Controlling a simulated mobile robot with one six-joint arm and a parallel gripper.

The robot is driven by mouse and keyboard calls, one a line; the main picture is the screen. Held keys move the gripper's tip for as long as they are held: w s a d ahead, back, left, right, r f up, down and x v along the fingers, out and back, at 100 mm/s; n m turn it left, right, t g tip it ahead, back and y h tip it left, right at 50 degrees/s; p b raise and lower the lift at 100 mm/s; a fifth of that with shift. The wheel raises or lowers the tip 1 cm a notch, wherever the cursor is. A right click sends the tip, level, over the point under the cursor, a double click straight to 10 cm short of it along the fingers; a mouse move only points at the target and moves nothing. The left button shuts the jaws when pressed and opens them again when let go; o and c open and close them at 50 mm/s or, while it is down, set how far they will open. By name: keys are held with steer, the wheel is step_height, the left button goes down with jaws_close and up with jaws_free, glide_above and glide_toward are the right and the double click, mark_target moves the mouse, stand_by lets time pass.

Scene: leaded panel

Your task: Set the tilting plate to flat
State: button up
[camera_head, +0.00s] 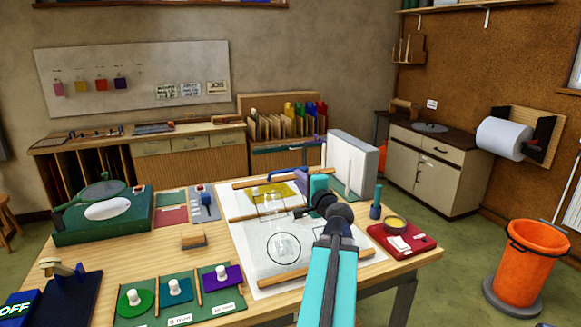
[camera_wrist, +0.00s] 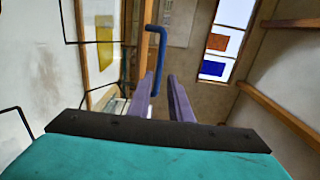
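No part is marked as the tilting plate, so I cannot tell for sure which it is. A green block (camera_head: 75,232) at the table's left carries a round green plate (camera_head: 103,191) on an arm above a white oval; the plate looks slightly tilted. My gripper (camera_head: 301,180) is far to its right, over the back of the white work sheet (camera_head: 244,240). In the wrist view my purple fingers (camera_wrist: 161,77) stand apart, with nothing visibly clamped.
A white upright box (camera_head: 351,165) stands behind my arm. Yellow glass (camera_head: 262,195) and wooden strips lie on the sheet. A red tray (camera_head: 402,242) is at right. Knobbed coloured pieces (camera_head: 175,290) sit at the front. A wooden block (camera_head: 193,241) stands mid-table.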

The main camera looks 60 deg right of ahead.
mark_target(291, 171)
steer(key=p, duration=0.3)
steer(key=shift+w+d+p, duration=0.2)
steer(key=shift+w+p, duration=0.1)
steer(key=shift+p, duration=0.1)
steer(key=shift+p+x, duration=1.25)
steer(key=shift+x, duration=2.95)
steer(key=shift+f, duration=0.15)
jaws_close()
